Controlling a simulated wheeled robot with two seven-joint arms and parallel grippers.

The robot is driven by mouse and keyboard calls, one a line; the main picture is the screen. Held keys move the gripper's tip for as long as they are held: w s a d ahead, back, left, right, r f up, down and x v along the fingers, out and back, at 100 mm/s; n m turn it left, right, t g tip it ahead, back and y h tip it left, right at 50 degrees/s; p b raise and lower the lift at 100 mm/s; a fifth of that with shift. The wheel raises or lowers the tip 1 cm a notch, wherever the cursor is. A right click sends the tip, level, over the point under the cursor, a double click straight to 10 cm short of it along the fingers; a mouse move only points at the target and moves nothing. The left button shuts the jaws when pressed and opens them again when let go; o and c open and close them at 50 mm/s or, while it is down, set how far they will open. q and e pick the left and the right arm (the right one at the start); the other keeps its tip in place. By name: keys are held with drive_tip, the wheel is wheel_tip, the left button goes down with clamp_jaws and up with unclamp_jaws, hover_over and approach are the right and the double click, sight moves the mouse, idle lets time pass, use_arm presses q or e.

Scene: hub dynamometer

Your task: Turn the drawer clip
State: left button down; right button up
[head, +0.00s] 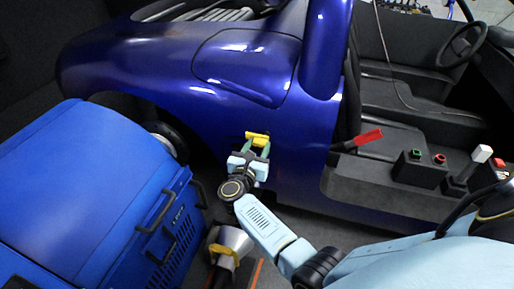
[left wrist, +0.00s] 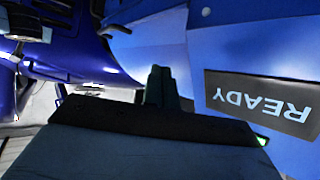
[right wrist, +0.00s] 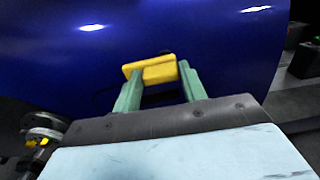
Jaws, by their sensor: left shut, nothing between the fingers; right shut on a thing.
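A yellow clip-like piece (head: 257,138) is at the dark blue car side in the head view. It also shows in the right wrist view (right wrist: 150,71), tilted slightly, its right end higher. My right gripper (head: 250,155) has its green fingers shut on this piece, which lies across the fingertips. Whether the piece touches the car body I cannot tell. My left gripper (left wrist: 167,80) shows only in the left wrist view, shut and empty, in front of a blue surface.
A blue cabinet (head: 80,180) with black handles stands at the left. A panel reading READY (left wrist: 262,102) is right of my left fingers. The car's console (head: 400,185) carries a red lever (head: 369,136) and buttons at the right.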

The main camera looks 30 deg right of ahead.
drive_tip(key=shift+f+n, duration=0.1)
drive_tip(key=shift+n, duration=0.3)
drive_tip(key=shift+c, duration=0.3)
drive_tip(key=n, duration=0.3)
drive_tip(key=shift+f, duration=0.1)
drive_tip(key=n+p, duration=0.1)
drive_tip(key=n, duration=0.3)
drive_tip(key=shift+f+n, duration=0.15)
drive_tip(key=shift+n, duration=0.15)
use_arm(q)
drive_tip(key=s+a+f+g+y+p, duration=0.2)
drive_tip(key=s+a+f+g, duration=0.2)
drive_tip(key=s+f+g, duration=0.3)
drive_tip(key=shift+s+a+f+n+g, duration=0.15)
drive_tip(key=shift+s+a+n+g, duration=0.35)
drive_tip(key=shift+s, duration=1.25)
use_arm(e)
drive_tip(key=shift+s+f+n, duration=0.1)
drive_tip(key=shift+f+n, duration=0.05)
drive_tip(key=shift+n, duration=2.25)
drive_tip(key=shift+s+f+n, duration=0.1)
drive_tip(key=shift+f+n, duration=0.05)
drive_tip(key=shift+n, duration=2.25)
use_arm(q)
drive_tip(key=shift+d+f, duration=0.1)
use_arm(e)
drive_tip(key=shift+d, duration=0.1)
drive_tip(key=o, duration=1)
drive_tip(key=shift+r, duration=0.1)
